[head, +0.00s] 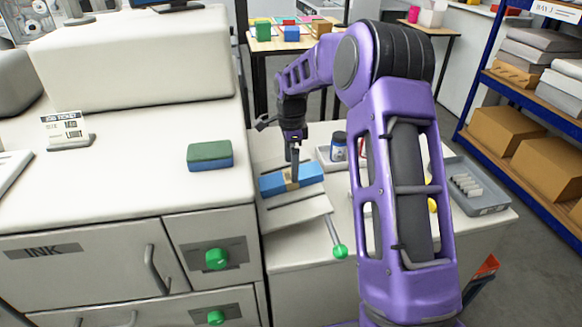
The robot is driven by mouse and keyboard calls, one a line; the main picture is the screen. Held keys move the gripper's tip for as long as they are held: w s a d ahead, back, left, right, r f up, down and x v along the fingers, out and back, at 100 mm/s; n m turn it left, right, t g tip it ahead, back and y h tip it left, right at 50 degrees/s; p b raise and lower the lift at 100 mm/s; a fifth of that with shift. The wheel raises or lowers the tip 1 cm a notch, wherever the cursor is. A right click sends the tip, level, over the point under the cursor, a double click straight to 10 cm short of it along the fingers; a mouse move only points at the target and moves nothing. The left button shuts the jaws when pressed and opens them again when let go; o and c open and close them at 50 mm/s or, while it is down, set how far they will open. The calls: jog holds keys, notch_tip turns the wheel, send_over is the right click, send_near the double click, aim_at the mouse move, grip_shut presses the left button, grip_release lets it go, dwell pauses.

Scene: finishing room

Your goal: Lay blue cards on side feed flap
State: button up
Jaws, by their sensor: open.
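A blue stack of cards (309,172) with a tan band round its middle lies on the pale side feed flap (300,213), towards the flap's upper end, at the side of the large white machine. My gripper (294,181) points down at the middle of the stack, by the tan band. It is open, with its fingers at or just over the stack; the view is too small to show whether they touch it. The gripper hides part of the band.
A green-and-blue block (209,155) and a job ticket sign (67,130) stand on the machine. A green-knobbed lever (340,251) sticks out beside the flap. A bottle (338,148) and a grey tray (487,207) stand right. Shelving (470,110) bounds the right side.

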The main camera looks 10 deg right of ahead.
notch_tip(320, 180, up, 11)
jog(key=shift+p, duration=0.35)
